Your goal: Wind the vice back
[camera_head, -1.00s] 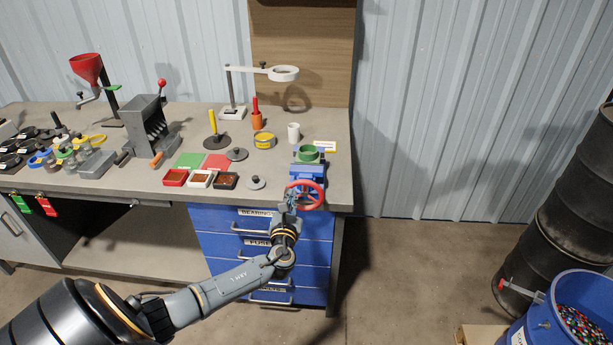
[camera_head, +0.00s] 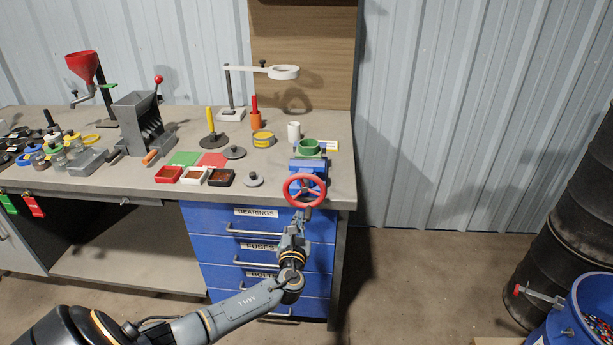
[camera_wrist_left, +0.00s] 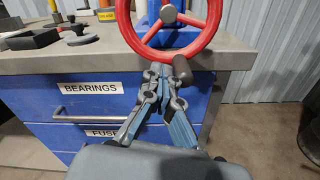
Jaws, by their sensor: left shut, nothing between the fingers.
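The handwheel also shows in the left wrist view (camera_wrist_left: 137,37), cut off at the top. My left gripper (camera_head: 301,215) is just below the wheel's lower rim, pointing up at it. In the left wrist view my left gripper (camera_wrist_left: 166,73) has its fingertips together, empty, close under the rim. Whether they touch the rim I cannot tell. My right gripper is not in view.
Blue drawers (camera_head: 215,222) with handles are below the vice. Red, white and black trays (camera_head: 194,175) and a grey lidded disc (camera_head: 253,180) lie left of it. A white cup (camera_head: 294,131) stands behind. Floor right of the bench is clear up to the dark barrel (camera_head: 570,215).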

